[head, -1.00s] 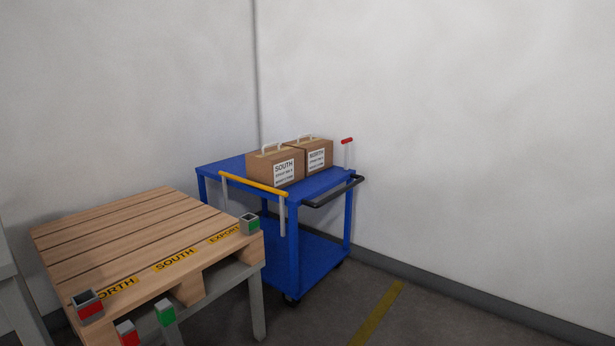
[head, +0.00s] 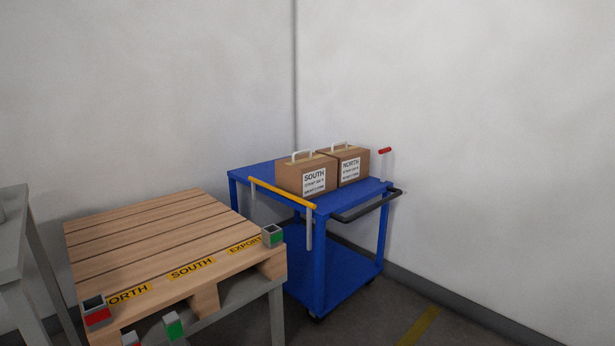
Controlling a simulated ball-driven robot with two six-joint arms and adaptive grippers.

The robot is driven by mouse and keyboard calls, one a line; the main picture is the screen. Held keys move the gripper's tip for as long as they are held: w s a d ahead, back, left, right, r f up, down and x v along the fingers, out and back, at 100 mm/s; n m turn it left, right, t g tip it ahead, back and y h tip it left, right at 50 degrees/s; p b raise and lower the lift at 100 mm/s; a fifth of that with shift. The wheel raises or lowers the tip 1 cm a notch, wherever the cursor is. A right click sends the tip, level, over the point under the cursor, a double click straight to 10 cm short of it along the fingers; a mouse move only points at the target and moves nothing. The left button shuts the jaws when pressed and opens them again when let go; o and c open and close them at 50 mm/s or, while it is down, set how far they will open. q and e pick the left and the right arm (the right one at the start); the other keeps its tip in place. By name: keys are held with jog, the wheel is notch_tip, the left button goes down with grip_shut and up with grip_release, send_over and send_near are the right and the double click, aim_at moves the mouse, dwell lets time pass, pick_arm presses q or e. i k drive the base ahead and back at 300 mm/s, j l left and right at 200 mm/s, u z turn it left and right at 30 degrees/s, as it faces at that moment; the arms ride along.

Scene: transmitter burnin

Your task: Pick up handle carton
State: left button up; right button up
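Two brown handle cartons stand side by side on the top deck of a blue cart (head: 262,175). The nearer left one, labelled SOUTH (head: 294,177), has a white label and a raised white handle (head: 302,155) on top. The one to its right, labelled NORTH (head: 353,157), also has a white label and a white handle (head: 348,145). It is partly hidden by the SOUTH carton. Neither of my grippers shows in the head view.
The cart has a yellow rail (head: 282,193), a black handle (head: 372,206) and a red-tipped post (head: 384,151). A wooden pallet (head: 150,240) marked NORTH, SOUTH, EXPORT lies at lower left, bare on top. Small red (head: 97,316) and green (head: 273,239) blocks sit at its front corners.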

aim_at(310, 175)
jog(key=u, duration=0.15)
jog(key=i+l+u, duration=0.2)
jog(key=i+u, duration=0.25)
jog(key=i+l+u, duration=0.2)
jog(key=l+u, duration=0.2)
